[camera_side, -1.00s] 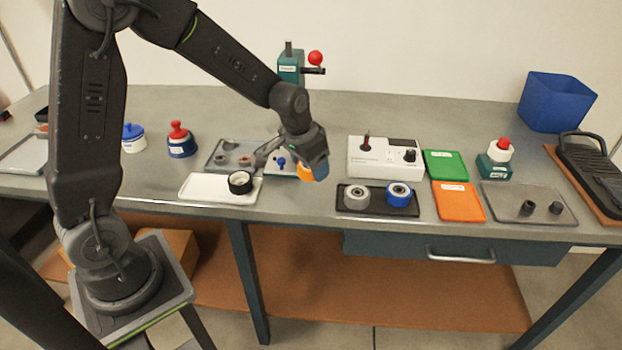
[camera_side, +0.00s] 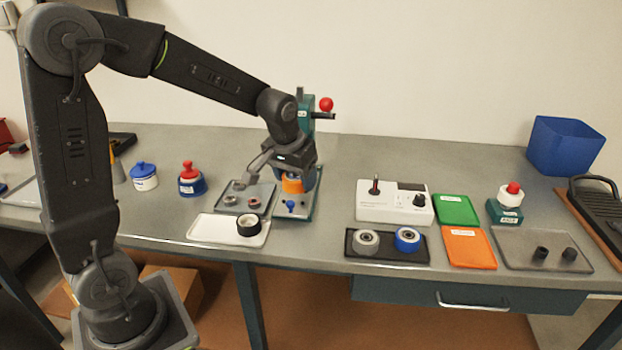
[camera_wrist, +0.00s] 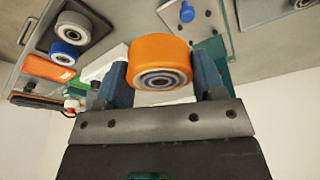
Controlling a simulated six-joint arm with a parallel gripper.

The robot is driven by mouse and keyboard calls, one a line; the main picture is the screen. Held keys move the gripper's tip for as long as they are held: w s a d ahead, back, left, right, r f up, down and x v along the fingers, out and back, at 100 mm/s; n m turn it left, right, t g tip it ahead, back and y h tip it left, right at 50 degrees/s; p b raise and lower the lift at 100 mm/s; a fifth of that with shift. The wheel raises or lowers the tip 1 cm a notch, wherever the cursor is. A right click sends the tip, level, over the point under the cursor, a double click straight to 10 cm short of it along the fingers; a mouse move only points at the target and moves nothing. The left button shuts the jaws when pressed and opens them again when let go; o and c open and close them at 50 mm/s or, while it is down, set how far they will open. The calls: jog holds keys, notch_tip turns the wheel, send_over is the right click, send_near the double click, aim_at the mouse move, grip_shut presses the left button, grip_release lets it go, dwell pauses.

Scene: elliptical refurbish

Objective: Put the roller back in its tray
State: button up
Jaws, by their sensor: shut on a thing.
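My gripper (camera_side: 298,178) is shut on an orange roller (camera_side: 292,186), in front of the teal press. In the wrist view the orange roller (camera_wrist: 158,55) sits between the two blue fingers (camera_wrist: 161,84), its dark hub facing the camera. In the side view the fingers partly hide it, and I cannot tell whether it touches the press base (camera_side: 296,212) below. A black tray (camera_side: 380,256) to the right holds a grey roller (camera_side: 366,241) and a blue roller (camera_side: 407,238). Both rollers also show at upper left in the wrist view.
A white tray (camera_side: 210,228) with a black roller (camera_side: 248,225) and a grey tray with rings (camera_side: 250,190) lie left of the press base. A white control box (camera_side: 393,206) stands behind the black tray. Green (camera_side: 456,209) and orange (camera_side: 468,247) plates lie right.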

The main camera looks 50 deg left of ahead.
jog(key=s+a+n+g+y, duration=0.2)
jog(key=s+a+n, duration=0.6)
jog(key=n, duration=0.1)
jog(key=n+g, duration=0.2)
jog(key=n, duration=0.7)
send_over(207, 229)
jog(key=shift+w+d+f, duration=0.1)
jog(key=shift+d+f, duration=0.05)
jog(key=shift+f, duration=1.8)
jog(key=shift+d+f, duration=0.15)
jog(key=shift+f, duration=1.85)
jog(key=shift+w+d+f, duration=0.1)
jog(key=shift+d+f, duration=0.05)
jog(key=shift+f, duration=1.8)
jog(key=shift+f, duration=0.35)
